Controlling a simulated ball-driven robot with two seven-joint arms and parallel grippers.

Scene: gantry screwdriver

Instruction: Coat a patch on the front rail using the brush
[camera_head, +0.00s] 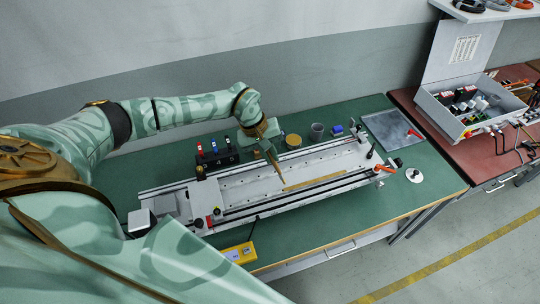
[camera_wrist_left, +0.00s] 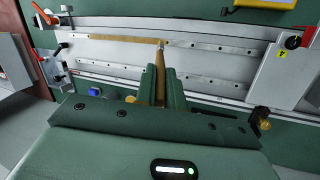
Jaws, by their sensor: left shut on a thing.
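My left gripper (camera_head: 266,142) is shut on the tan brush (camera_head: 273,160) and holds it slanted, tip down, over the long metal gantry frame (camera_head: 232,188). In the left wrist view the brush (camera_wrist_left: 160,75) sticks out between the two fingers of the gripper (camera_wrist_left: 160,90). Its tip is at the end of a tan strip (camera_head: 315,181) that runs along the front rail. The strip (camera_wrist_left: 120,38) also shows in the left wrist view, reaching left from the brush tip. Whether the tip touches the rail is hard to tell. My right gripper is not in view.
The frame stands on a green bench. Behind it are a black rack with coloured tops (camera_head: 216,155), a round tan-topped tin (camera_head: 293,140), a grey cup (camera_head: 317,130) and a metal tray (camera_head: 390,130). A yellow box (camera_head: 240,253) lies at the front edge.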

